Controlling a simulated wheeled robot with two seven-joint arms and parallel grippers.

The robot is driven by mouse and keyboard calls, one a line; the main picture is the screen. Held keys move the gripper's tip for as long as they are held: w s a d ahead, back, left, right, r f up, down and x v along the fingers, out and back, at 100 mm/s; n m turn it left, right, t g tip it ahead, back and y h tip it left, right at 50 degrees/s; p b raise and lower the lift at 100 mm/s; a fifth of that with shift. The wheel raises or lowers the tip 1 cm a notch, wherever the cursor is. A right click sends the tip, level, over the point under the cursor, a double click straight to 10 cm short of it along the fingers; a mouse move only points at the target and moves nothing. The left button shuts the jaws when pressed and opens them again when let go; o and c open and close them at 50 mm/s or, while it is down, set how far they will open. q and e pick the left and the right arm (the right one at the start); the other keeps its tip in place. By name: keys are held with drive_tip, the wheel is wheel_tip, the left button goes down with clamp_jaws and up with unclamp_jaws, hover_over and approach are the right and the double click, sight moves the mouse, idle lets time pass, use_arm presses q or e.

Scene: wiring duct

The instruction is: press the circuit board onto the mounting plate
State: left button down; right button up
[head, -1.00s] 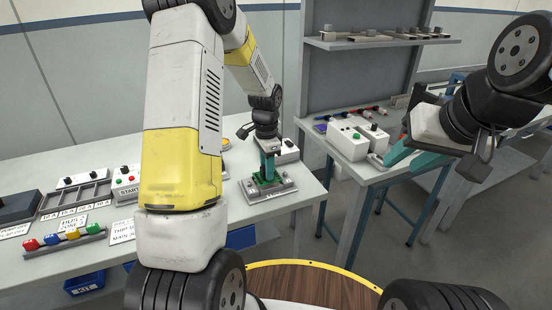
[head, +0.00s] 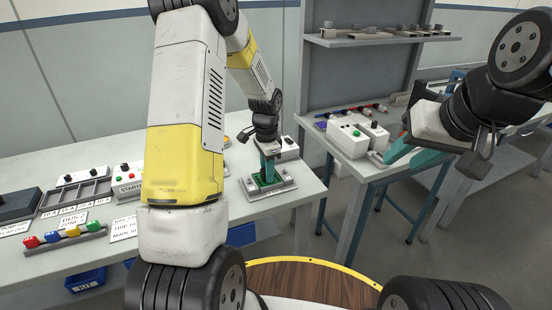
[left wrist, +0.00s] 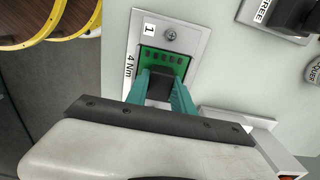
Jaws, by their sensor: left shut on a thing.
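The green circuit board (left wrist: 163,61) is on the grey mounting plate (left wrist: 146,32), with the plate's label "1" and a screw just beyond the board in the left wrist view. The board also shows in the head view (head: 262,185), partly hidden by my left gripper (head: 268,176). The teal fingers of my left gripper (left wrist: 162,88) are shut on a dark block on the board. Whether the board is fully seated cannot be told. My right gripper (head: 398,150), with teal fingers, is raised at the right, away from the board; its finger gap is not clear.
A white box with a dark knob (head: 288,149) stands behind the plate. A START box (head: 127,182), grey trays (head: 75,194) and a rack of coloured knobs (head: 66,236) are on the left bench. A second bench at right holds white boxes (head: 348,137).

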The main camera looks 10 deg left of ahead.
use_arm(q)
drive_tip(key=c, duration=1)
unclamp_jaws()
drive_tip(key=shift+f, duration=0.1)
drive_tip(key=shift+r, duration=3.9)
drive_tip(key=shift+r, duration=0.1)
wheel_tip(320, 180, up, 7)
drive_tip(key=n+t, duration=0.1)
drive_tip(key=n, duration=0.1)
hover_over(266, 185)
drive_tip(key=s+r+n+t, duration=0.2)
drive_tip(key=s+r+n, duration=0.1)
drive_tip(key=s+r, duration=0.45)
drive_tip(key=s+r+n+t, duration=0.1)
drive_tip(key=s+n, duration=0.1)
drive_tip(key=s, duration=0.2)
drive_tip(key=s+d+r+n+t+h, duration=0.1)
drive_tip(key=s+r, duration=0.1)
drive_tip(key=s, duration=0.3)
drive_tip(key=s+d+r+n+t+h, duration=0.1)
drive_tip(key=s+n, duration=0.1)
drive_tip(key=s, duration=0.2)
drive_tip(key=shift+s+r+n, duration=0.15)
drive_tip(key=shift+s+n, duration=0.1)
drive_tip(key=shift+n, duration=0.05)
